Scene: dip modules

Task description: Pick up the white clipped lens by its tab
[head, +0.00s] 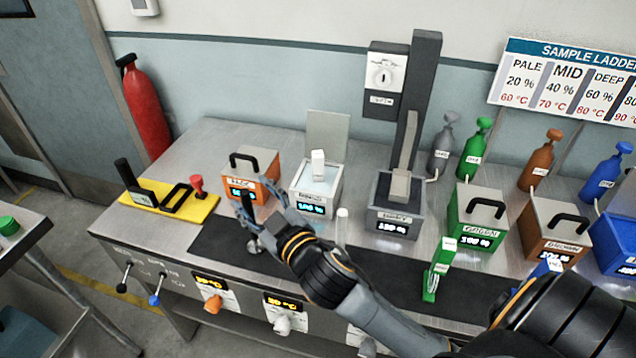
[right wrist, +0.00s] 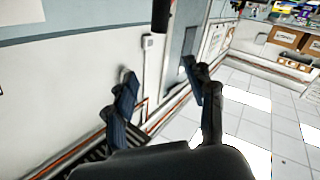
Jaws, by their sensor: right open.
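A small white upright tab (head: 318,163) stands in the top of the white module (head: 322,202); it looks like the white clipped lens, its lower part hidden inside. A pale upright piece (head: 342,222) also shows in front of that module, partly behind my right arm, and I cannot tell what it is. My right gripper (head: 258,190) is open and empty, to the left of the white module and in front of the orange one. The right wrist view shows its two fingers spread apart (right wrist: 160,85) with nothing between them. My left gripper is not in view.
The orange module (head: 265,188) has a black handle. A grey module (head: 396,219) with a tall column stands to the right. A green clipped piece (head: 439,268) stands on the dark mat. A yellow tray (head: 172,212) lies at the left.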

